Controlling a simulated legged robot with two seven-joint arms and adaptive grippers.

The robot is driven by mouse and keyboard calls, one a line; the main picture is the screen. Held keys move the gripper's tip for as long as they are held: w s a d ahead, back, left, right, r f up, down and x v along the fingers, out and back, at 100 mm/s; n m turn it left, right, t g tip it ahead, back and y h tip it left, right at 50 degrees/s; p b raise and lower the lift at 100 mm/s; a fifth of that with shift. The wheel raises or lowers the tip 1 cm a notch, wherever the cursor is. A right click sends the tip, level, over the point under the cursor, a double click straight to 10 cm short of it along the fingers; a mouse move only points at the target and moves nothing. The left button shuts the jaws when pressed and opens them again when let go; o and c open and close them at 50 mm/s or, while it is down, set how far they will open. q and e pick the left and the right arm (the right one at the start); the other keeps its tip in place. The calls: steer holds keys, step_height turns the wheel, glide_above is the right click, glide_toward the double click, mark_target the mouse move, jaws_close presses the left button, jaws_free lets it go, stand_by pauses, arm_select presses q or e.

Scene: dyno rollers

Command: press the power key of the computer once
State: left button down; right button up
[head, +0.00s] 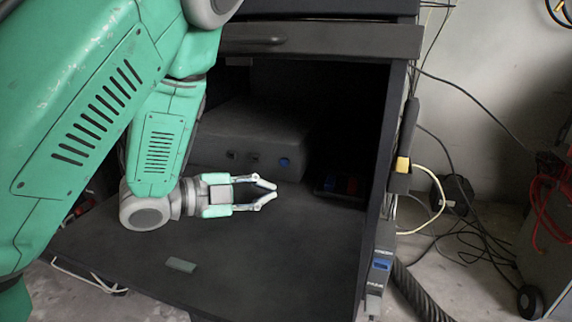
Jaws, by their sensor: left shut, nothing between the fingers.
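The computer (255,128) is a dark grey box inside the black cabinet, in the head view. Its front face carries a round blue key (285,163) at the right and two small dark sockets or keys to the left of it. I cannot read any label on them. My left gripper (275,190) is shut and empty, in front of the computer and a little below the blue key in the picture. Its fingertips point right and look apart from the computer. My left forearm and wrist hide the computer's left end. My right gripper is not in view.
The black cabinet shelf (300,255) extends toward me, with a small green-grey block (181,264) on it. The cabinet's right wall (385,150) bounds the space. Cables hang outside at the right.

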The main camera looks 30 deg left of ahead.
arm_select(q)
glide_toward(295, 166)
steer(key=d, duration=0.1)
steer(key=w+d+f, duration=0.1)
steer(key=w+d, duration=0.1)
steer(key=shift+d+f, duration=0.3)
steer(key=shift+d, duration=0.1)
steer(key=shift+w+a, duration=0.1)
steer(key=shift+w, duration=0.75)
steer(key=shift+w+p, duration=0.1)
steer(key=shift+p, duration=0.25)
steer(key=shift+w+a+r, duration=0.1)
steer(key=shift+w, duration=0.15)
steer(key=shift+w+a+p, duration=0.1)
steer(key=shift+w+p, duration=0.2)
steer(key=shift+w, duration=0.05)
stand_by(0.7)
steer(key=shift+s, duration=0.7)
